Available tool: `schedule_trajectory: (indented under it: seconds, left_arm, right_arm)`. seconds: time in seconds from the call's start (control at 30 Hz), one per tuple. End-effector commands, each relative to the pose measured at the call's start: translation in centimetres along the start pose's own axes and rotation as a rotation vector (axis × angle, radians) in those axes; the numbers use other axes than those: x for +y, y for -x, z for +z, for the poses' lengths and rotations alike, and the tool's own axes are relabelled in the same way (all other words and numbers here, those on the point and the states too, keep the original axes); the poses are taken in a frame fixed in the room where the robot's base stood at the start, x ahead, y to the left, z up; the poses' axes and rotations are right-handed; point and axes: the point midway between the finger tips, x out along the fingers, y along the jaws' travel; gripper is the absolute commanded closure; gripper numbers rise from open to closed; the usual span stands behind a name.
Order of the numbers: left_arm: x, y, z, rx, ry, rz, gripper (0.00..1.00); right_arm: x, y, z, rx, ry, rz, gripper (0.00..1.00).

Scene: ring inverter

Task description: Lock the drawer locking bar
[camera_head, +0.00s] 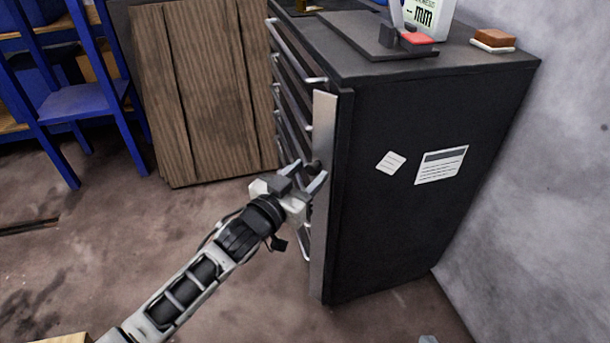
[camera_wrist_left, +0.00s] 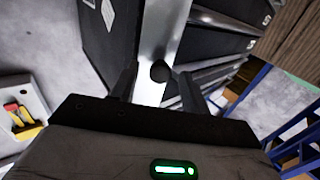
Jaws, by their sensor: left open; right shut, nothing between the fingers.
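The drawer locking bar (camera_head: 323,220) is a long, upright silver strip at the front corner of the black drawer cabinet (camera_head: 420,240). It also shows in the left wrist view (camera_wrist_left: 152,40). A small dark round knob (camera_wrist_left: 160,72) is on the bar. My left gripper (camera_head: 306,175) is open at about the bar's mid-height, pointing at it. In the left wrist view its fingers (camera_wrist_left: 157,82) stand on either side of the knob, with gaps visible. I cannot tell whether they touch the bar. My right gripper is not in view.
Silver drawer handles (camera_head: 290,120) line the cabinet front behind the bar. A grey wall (camera_head: 560,200) is at right. Open floor (camera_head: 150,240) lies in front of the cabinet.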

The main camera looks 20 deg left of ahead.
Motion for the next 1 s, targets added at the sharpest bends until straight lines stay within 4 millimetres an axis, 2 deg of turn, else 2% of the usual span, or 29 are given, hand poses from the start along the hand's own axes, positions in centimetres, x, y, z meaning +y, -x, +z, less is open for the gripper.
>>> schedule_trajectory:
  seconds: [0.1,0.17,0.27,0.3,0.67,0.83,1.0]
  left_arm:
    - [0.0,0.0,0.0,0.000,0.000,0.000,0.53]
    - [0.0,0.0,0.0,0.000,0.000,0.000,0.67]
    - [0.0,0.0,0.0,0.000,0.001,0.000,0.95]
    - [0.0,0.0,0.0,0.000,0.001,0.000,0.98]
    - [-0.4,-0.1,-0.1,-0.001,-0.005,0.054,0.98]
    - [-1.1,-0.5,-0.2,-0.002,-0.011,0.151,0.98]
    - [-1.8,-1.1,-0.1,-0.001,-0.013,0.284,0.98]
  right_arm:
    - [0.0,0.0,0.1,-0.002,0.000,0.000,1.00]
    - [0.0,0.0,0.1,-0.002,0.000,-0.001,1.00]
    - [0.0,0.0,0.1,-0.002,0.000,-0.001,1.00]
    - [0.0,0.0,0.1,-0.003,0.000,-0.001,1.00]
    - [-0.1,0.5,-0.4,0.003,0.002,0.003,1.00]
    - [-0.1,1.2,-1.3,0.025,0.004,0.008,1.00]
    - [-0.1,1.3,-1.0,0.026,0.002,0.011,1.00]
